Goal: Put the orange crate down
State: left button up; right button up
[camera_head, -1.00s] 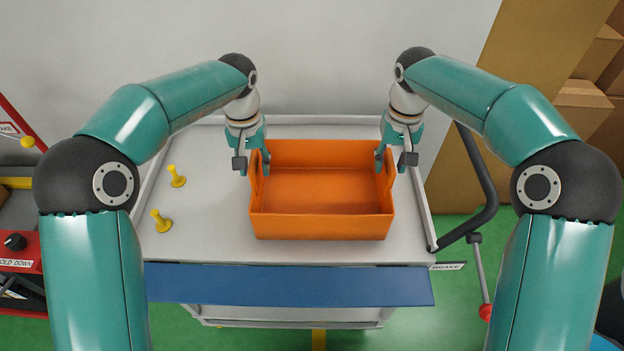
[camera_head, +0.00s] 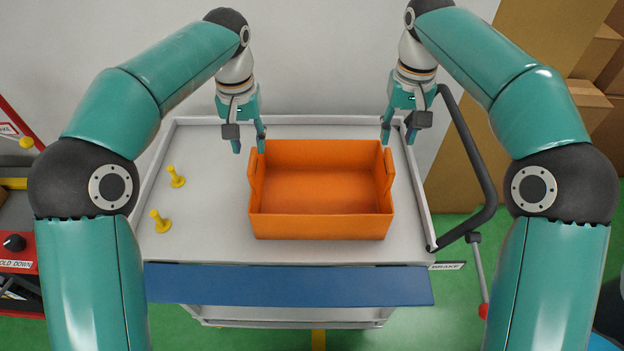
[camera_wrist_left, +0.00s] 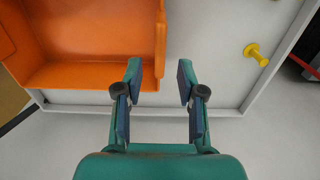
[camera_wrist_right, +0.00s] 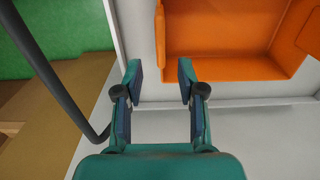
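The orange crate (camera_head: 320,226) is empty and sits upright on the grey top of the cart (camera_head: 205,235). My left gripper (camera_head: 250,148) is open and empty, above and beside the crate's left wall near its back corner. In the left wrist view its fingers (camera_wrist_left: 159,82) are apart with nothing between them, next to the crate wall (camera_wrist_left: 160,40). My right gripper (camera_head: 397,140) is open and empty, above and beside the crate's right back corner. In the right wrist view its fingers (camera_wrist_right: 159,82) are apart, clear of the crate (camera_wrist_right: 230,68).
A raised rim (camera_head: 160,165) edges the cart top. A dark handle (camera_head: 480,170) is at the right. A blue strip (camera_head: 290,285) runs along the front. Cardboard boxes (camera_head: 590,95) stand at the far right.

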jog(key=shift+r, duration=1.65)
